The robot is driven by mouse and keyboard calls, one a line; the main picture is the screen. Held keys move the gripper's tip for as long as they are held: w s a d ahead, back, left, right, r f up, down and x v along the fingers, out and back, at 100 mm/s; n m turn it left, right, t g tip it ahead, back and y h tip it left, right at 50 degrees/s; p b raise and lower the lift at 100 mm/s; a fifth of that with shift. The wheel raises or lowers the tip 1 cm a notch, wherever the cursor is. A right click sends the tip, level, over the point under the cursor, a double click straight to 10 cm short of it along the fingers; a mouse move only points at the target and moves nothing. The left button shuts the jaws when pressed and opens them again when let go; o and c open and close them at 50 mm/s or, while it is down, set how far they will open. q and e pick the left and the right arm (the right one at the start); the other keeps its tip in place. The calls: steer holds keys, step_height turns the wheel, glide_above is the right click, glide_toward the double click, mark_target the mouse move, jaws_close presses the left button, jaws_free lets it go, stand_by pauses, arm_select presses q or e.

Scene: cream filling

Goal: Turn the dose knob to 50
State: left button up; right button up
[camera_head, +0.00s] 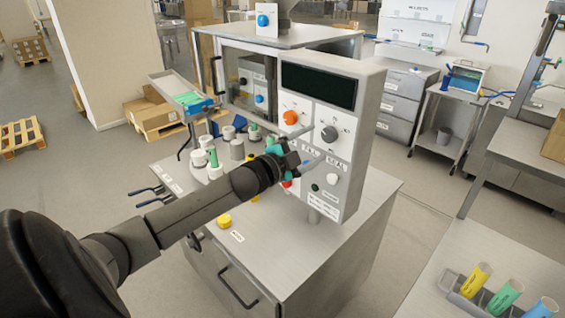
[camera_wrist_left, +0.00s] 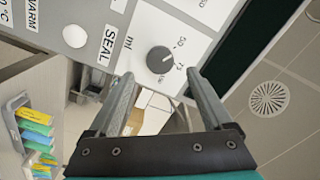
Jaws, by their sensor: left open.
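The dose knob (camera_head: 329,133) is a round dark grey knob on the white front panel of the machine, under the dark display. In the left wrist view the knob (camera_wrist_left: 160,60) sits in a scale marked "ml", with 50 and 75 readable beside it. A small pale mark shows on its right side, but I cannot tell exactly which number it points to. My left gripper (camera_head: 314,147) is open in front of the panel. In the wrist view its two fingers (camera_wrist_left: 160,79) are spread below the knob, with nothing between them. My right gripper is not in view.
An orange knob (camera_head: 290,117) is left of the dose knob. Buttons sit lower on the panel (camera_head: 350,165). White jars (camera_head: 213,168) and a yellow cap (camera_head: 224,221) stand on the metal worktop. A rack with coloured tubes (camera_head: 470,300) is at lower right.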

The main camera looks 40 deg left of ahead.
arm_select(q)
steer(key=s, duration=1)
steer(key=shift+a+b, duration=0.4)
steer(key=shift+b, duration=0.05)
steer(key=shift+s, duration=0.1)
